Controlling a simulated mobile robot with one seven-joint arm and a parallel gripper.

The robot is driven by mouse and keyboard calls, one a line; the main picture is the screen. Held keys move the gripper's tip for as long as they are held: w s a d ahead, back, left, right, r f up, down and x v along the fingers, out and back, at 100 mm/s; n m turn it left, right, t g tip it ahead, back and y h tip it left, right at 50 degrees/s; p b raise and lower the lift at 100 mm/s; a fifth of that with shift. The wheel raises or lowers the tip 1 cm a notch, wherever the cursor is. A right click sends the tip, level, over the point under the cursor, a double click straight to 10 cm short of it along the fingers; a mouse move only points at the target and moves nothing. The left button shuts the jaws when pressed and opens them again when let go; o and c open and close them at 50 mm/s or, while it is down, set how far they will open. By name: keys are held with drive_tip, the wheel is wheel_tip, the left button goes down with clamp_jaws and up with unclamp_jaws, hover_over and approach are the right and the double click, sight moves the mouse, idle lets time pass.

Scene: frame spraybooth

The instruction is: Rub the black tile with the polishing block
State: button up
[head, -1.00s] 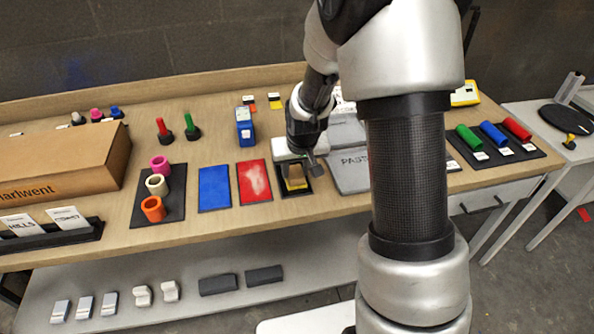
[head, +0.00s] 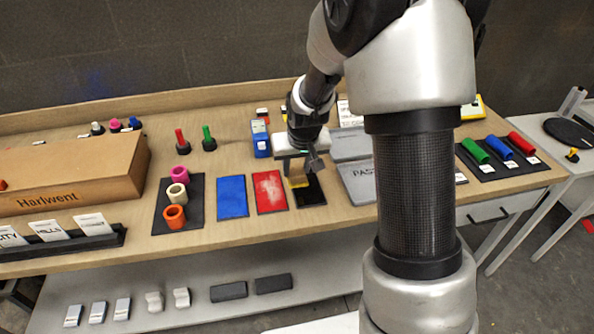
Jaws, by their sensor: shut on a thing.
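The black tile (head: 309,192) lies on the wooden table, to the right of the red tile (head: 270,191) and the blue tile (head: 232,197). The red tile has a pale smeared patch. My gripper (head: 297,172) points down over the far left part of the black tile. I cannot tell whether the block touches the tile. My gripper and arm hide part of the tile's far end.
A blue packet (head: 261,139) stands behind the red tile. A black mat with colored rings (head: 177,196) and a cardboard box (head: 75,180) are at left. A tray with colored cylinders (head: 499,153) is at far right.

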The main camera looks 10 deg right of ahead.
drive_tip(key=shift+r+p, duration=0.55)
drive_tip(key=shift+r, duration=0.65)
